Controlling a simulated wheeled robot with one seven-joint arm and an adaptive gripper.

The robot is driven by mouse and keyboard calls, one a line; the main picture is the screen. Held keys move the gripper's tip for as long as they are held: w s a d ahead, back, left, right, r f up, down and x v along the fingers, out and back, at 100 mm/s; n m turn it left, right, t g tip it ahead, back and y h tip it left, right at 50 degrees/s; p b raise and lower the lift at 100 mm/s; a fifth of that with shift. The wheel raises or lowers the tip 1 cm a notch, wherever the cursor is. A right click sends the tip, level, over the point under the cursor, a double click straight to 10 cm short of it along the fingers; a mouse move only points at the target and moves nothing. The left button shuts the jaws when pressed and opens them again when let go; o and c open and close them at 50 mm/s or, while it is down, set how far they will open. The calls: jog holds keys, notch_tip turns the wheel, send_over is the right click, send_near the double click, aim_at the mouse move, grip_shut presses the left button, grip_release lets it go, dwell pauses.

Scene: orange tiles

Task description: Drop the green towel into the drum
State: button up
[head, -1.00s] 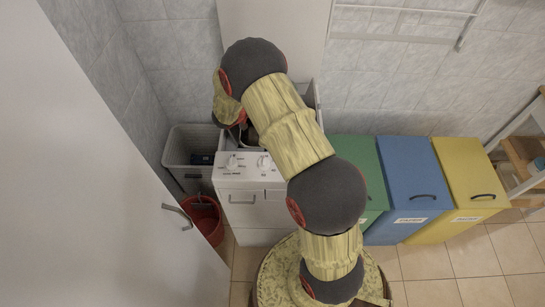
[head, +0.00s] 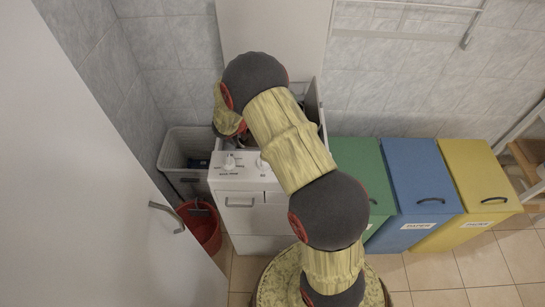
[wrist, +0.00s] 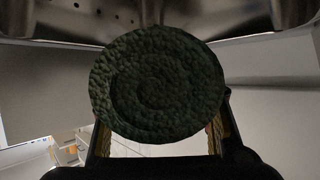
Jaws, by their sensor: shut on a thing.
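The green towel (wrist: 157,84) is a dark, rolled round bundle seen end-on in the middle of the wrist view. My gripper (wrist: 158,138) is shut on it, with a finger on each side. The drum (wrist: 85,14) shows as shiny, perforated metal along the top of the wrist view, beyond the towel. I cannot tell how far the towel is from it. In the head view the white top-loading washer (head: 245,184) stands open under my arm. My arm hides the gripper, the towel and most of the opening there.
A grey basket (head: 180,150) and a red bucket (head: 203,228) stand left of the washer. A green bin (head: 352,155), a blue bin (head: 415,185) and a yellow bin (head: 480,180) stand to its right. A white door (head: 95,190) fills the left side.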

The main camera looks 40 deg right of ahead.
jog(key=shift+r, duration=0.1)
jog(key=o, duration=1.6)
jog(key=shift+c, duration=0.2)
notch_tip(320, 180, up, 10)
jog(key=shift+f, duration=0.1)
